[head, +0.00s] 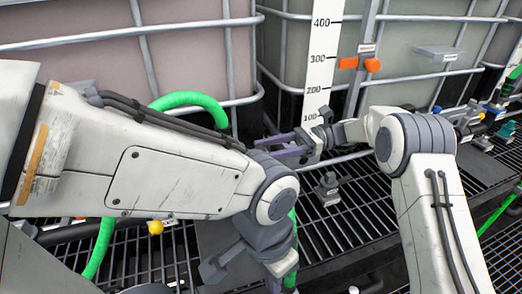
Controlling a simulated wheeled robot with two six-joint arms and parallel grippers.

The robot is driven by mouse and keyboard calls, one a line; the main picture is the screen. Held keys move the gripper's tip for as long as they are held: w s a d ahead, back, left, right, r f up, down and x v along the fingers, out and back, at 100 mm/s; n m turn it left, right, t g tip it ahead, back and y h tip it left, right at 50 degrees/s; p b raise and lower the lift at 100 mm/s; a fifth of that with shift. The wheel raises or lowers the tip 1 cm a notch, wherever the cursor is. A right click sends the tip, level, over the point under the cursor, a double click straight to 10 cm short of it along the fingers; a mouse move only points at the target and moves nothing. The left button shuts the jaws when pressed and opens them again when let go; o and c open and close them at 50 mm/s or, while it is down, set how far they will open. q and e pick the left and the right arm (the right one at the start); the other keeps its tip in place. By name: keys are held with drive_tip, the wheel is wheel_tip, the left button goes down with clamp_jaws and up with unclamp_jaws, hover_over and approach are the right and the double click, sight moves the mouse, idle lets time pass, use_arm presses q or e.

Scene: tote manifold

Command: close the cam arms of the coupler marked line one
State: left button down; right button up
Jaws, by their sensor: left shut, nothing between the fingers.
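My left arm crosses the picture from the left and its wrist bends down at the bottom centre. My left arm hides much of the left side.
A green hose (188,99) loops behind my left arm and shows again at lower left. Caged tanks (165,65) stand behind, with a white level scale (320,60) and an orange valve handle (348,63). Coloured fittings (466,120) stand at right. Open grating (345,235) lies between my arms.

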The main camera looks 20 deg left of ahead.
drive_tip(key=shift+x, duration=1.2)
clamp_jaws()
drive_tip(key=shift+r, duration=0.1)
